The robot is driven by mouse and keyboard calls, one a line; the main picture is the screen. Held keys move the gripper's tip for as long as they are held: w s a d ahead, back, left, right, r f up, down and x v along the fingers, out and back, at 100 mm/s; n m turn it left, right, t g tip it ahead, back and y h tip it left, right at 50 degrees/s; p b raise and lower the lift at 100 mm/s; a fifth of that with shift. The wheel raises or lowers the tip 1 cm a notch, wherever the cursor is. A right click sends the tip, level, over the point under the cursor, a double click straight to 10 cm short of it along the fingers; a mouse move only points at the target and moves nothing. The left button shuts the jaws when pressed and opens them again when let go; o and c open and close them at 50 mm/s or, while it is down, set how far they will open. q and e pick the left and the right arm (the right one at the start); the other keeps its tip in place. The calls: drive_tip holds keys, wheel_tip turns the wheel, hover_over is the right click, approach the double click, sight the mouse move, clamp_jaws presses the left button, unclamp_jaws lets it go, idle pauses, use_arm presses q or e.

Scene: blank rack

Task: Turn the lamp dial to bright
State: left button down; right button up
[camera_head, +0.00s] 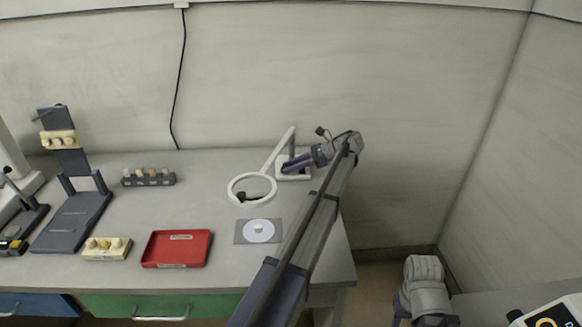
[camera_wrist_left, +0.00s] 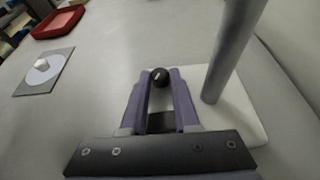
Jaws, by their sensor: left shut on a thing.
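The lamp has a white ring head (camera_head: 233,181), a slanted white arm and a white base (camera_head: 304,175) near the back right of the bench. Its base also shows in the left wrist view (camera_wrist_left: 238,120), with the grey post rising from it. The dial, a dark round knob with a small light mark (camera_wrist_left: 160,77), stands at the base beside the post. My left gripper (camera_head: 287,168) reaches down over the base. In the left wrist view its purple fingers (camera_wrist_left: 160,88) are shut on the dial, one on each side. The dial is hidden in the head view.
A grey plate with a white disc (camera_head: 244,238) lies in front of the lamp. A red tray (camera_head: 178,263), a cream block (camera_head: 106,254), a dark rack with pegs (camera_head: 148,182) and a dark stand (camera_head: 72,222) are further left. The bench ends right of the lamp.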

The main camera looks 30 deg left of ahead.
use_arm(q)
drive_tip(key=c, duration=0.7)
unclamp_jaws()
drive_tip(key=shift+o, duration=0.2)
drive_tip(key=shift+s, duration=0.1)
